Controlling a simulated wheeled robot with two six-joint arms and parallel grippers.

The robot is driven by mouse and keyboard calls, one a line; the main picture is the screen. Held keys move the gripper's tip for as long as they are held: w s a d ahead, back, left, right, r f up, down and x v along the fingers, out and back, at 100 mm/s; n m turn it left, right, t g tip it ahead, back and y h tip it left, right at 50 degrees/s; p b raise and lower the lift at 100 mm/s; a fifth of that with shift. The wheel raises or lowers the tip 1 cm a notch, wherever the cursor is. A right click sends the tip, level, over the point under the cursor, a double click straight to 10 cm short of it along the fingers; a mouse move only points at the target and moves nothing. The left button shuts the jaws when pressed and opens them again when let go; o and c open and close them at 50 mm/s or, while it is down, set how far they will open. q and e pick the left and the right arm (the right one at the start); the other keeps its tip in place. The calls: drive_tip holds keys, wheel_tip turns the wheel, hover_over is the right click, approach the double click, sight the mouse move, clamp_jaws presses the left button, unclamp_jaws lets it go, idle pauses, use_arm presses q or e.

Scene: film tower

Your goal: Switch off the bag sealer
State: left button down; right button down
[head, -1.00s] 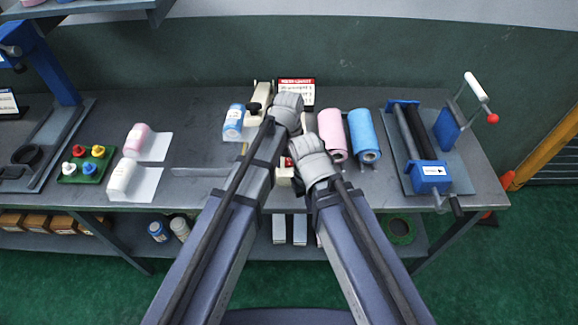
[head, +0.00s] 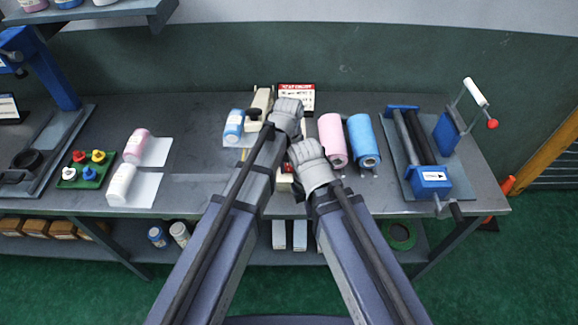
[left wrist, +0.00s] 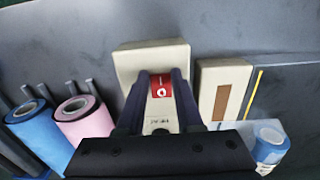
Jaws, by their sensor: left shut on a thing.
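The bag sealer is a beige block with a red label and a white round mark, seen in the left wrist view (left wrist: 125,62). In the head view only a small beige and red part (head: 284,182) shows between my arms. My left gripper (left wrist: 160,78) is over the sealer, its two dark fingers on either side of the red-labelled part and closed on it. In the head view my left wrist covers its fingertips. My right gripper (head: 312,165) is close beside the left one above the bench, its fingers hidden beneath the grey wrist. The switch's position cannot be made out.
Pink (head: 333,139) and blue (head: 364,139) rolls lie just right of my grippers. A beige block with a brown strip (left wrist: 222,92) is beside the sealer. A red and white sign (head: 297,95) stands behind.

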use_arm(q)
drive_tip(key=shift+w+r+g, duration=0.1)
drive_tip(key=shift+w+g, duration=0.35)
drive_tip(key=shift+g, duration=0.15)
drive_tip(key=shift+w+g, duration=0.15)
drive_tip(key=shift+g, duration=0.25)
drive_tip(key=shift+g+b, duration=0.35)
drive_tip(key=shift+g, duration=0.35)
drive_tip(key=shift+r, duration=0.1)
drive_tip(key=c, duration=0.6)
unclamp_jaws()
drive_tip(key=shift+o, duration=0.2)
